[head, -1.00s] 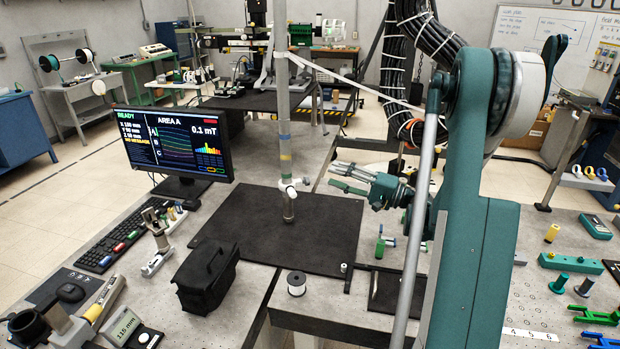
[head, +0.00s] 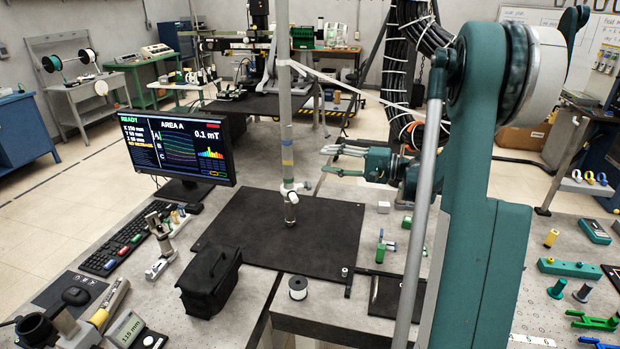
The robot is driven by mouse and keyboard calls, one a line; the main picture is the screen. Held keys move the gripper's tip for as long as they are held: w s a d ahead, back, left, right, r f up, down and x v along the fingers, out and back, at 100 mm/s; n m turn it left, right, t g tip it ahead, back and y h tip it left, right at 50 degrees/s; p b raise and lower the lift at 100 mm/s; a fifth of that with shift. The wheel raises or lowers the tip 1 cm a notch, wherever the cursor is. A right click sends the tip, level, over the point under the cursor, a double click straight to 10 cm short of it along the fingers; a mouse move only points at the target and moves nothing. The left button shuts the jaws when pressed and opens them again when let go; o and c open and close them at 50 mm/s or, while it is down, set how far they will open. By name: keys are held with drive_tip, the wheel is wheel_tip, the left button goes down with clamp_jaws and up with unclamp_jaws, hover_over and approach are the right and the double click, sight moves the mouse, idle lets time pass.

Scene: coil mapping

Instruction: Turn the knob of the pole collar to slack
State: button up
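The upright grey pole (head: 285,110) stands over the black mat (head: 250,225), with coloured bands partway up. The white pole collar (head: 288,188) sits around its lower part, above a metallic lower section. My gripper (head: 324,161) is right of the pole and a little higher than the collar in the picture. Its fingers point left and are spread apart, with nothing seen between them. It appears clear of the knob, though depth is hard to judge.
A monitor (head: 178,148) stands left of the pole, with a keyboard (head: 125,240) in front. A pale strap (head: 350,88) runs from the upper pole to the right. Small green parts (head: 381,250) stand right of the mat.

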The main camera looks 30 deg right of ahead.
sight(308, 185)
drive_tip(key=w+a+r+m+g+h+p, duration=0.1)
drive_tip(key=w+r+m+g+h+p, duration=0.1)
drive_tip(key=w+m+g+h+p, duration=1)
drive_tip(key=s+f+n+g+y+p, duration=0.2)
drive_tip(key=s+f+y+p, duration=0.2)
drive_tip(key=f+y, duration=0.1)
drive_tip(key=shift+s+f+p, duration=0.3)
drive_tip(key=shift+s+p, duration=0.05)
drive_tip(key=shift+s, duration=0.05)
drive_tip(key=shift+x, duration=3.95)
drive_tip(key=shift+a, duration=0.1)
